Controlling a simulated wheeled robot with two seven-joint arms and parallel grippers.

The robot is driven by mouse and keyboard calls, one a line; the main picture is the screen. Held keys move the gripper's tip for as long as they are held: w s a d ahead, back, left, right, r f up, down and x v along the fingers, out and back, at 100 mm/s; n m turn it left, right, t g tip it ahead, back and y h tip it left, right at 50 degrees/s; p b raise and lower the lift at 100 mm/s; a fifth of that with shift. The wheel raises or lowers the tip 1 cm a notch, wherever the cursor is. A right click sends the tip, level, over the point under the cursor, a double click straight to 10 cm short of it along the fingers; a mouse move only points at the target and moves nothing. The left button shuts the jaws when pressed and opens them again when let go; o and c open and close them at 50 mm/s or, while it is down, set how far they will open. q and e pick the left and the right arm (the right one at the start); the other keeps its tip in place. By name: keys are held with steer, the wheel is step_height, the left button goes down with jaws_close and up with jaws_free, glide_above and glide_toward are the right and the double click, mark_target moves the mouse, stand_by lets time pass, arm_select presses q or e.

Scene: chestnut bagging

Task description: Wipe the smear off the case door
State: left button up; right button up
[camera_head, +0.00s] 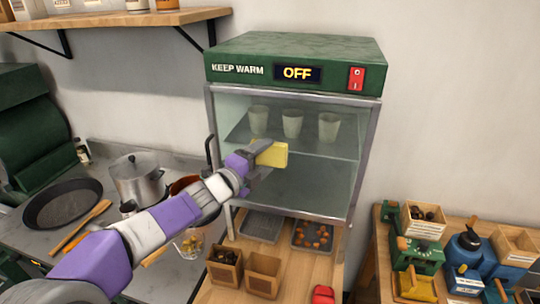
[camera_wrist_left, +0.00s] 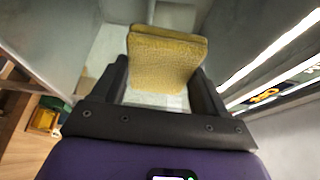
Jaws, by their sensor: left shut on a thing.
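The warming case (camera_head: 298,62) is green with a glass front door (camera_head: 325,180) in a metal frame. Its sign reads OFF. My left gripper (camera_head: 260,158) is shut on a yellow sponge (camera_head: 274,154) in front of the door's middle left, just below the shelf level. The sponge also shows between the fingers in the left wrist view (camera_wrist_left: 166,60). I cannot tell whether the sponge touches the glass. No smear can be made out on the door; the sponge and arm hide part of it. My right gripper is out of view.
Three pale cups (camera_head: 292,123) stand on the shelf inside the case. Below it are trays, one with chestnuts (camera_head: 312,236), and wooden boxes (camera_head: 263,274). A pot (camera_head: 138,178) and pan (camera_head: 62,203) are at left; a side table with machines (camera_head: 415,255) is at right.

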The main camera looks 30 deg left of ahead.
arm_select(q)
steer(key=shift+s+a, duration=0.1)
steer(key=shift+s+d+b, duration=0.15)
steer(key=shift+s+d, duration=0.1)
steer(key=shift+s, duration=0.7)
steer(key=shift+s+d+b, duration=0.15)
steer(key=shift+s+d, duration=0.1)
steer(key=shift+s, duration=0.65)
steer(key=shift+s+d+b, duration=0.15)
steer(key=shift+s+d, duration=0.1)
steer(key=shift+s, duration=0.7)
steer(key=s, duration=0.3)
steer(key=shift+d, duration=0.35)
steer(key=shift+w+f, duration=0.1)
steer(key=shift+w, duration=0.05)
